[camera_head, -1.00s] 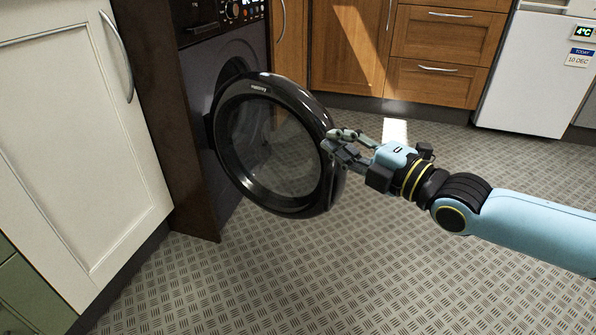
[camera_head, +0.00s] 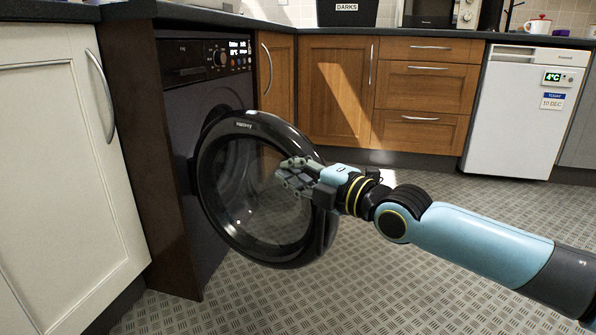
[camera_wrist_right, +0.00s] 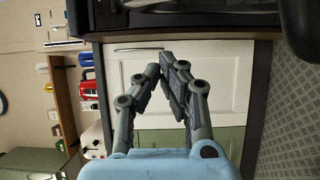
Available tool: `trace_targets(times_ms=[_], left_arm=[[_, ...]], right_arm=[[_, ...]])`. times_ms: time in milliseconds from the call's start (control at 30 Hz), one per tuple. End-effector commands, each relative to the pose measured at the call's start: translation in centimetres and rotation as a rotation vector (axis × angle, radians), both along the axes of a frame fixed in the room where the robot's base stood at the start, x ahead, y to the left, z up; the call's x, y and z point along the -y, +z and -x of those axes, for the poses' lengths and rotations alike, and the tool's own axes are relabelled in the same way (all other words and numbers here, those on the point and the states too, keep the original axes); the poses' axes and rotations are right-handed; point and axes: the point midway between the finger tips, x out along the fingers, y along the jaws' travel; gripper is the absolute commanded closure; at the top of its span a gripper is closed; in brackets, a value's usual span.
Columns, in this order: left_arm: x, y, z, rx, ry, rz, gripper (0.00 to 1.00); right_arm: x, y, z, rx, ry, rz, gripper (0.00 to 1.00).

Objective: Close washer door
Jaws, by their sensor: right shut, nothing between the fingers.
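The washer door (camera_head: 212,205) is a round black ring with a clear glass middle. It stands wide open on the front of the dark washer (camera_head: 216,86) in the head view, hinged on its left side. My right gripper (camera_head: 281,172) is shut and empty. In the head view it overlaps the right part of the door's glass; I cannot tell whether it touches. The right wrist view shows its fingertips (camera_wrist_right: 166,72) together, with a dark rounded edge at the top right corner. My left gripper is not in view.
A white cabinet (camera_head: 60,170) stands left of the washer. Wooden cabinets and drawers (camera_head: 422,97) line the back, with a white fridge (camera_head: 520,115) at the right. The patterned floor (camera_head: 400,290) is clear in front.

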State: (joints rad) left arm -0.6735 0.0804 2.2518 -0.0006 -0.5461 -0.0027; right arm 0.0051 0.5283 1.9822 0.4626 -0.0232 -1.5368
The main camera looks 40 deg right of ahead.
Motion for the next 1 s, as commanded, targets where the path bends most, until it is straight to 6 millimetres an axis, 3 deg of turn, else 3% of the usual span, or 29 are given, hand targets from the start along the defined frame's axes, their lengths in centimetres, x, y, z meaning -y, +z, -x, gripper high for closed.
trace_targets(times_ms=[133, 400, 1000], left_arm=[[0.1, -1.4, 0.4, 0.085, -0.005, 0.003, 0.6], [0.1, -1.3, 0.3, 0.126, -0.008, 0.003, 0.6], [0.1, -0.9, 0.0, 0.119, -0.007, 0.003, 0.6]], right_arm=[[-0.3, -0.3, -1.3, -0.001, 0.001, -0.002, 1.0], [2.9, -0.1, -2.7, -0.001, 0.001, 0.003, 1.0], [3.8, 0.1, -2.6, 0.0, -0.001, 0.0, 1.0]])
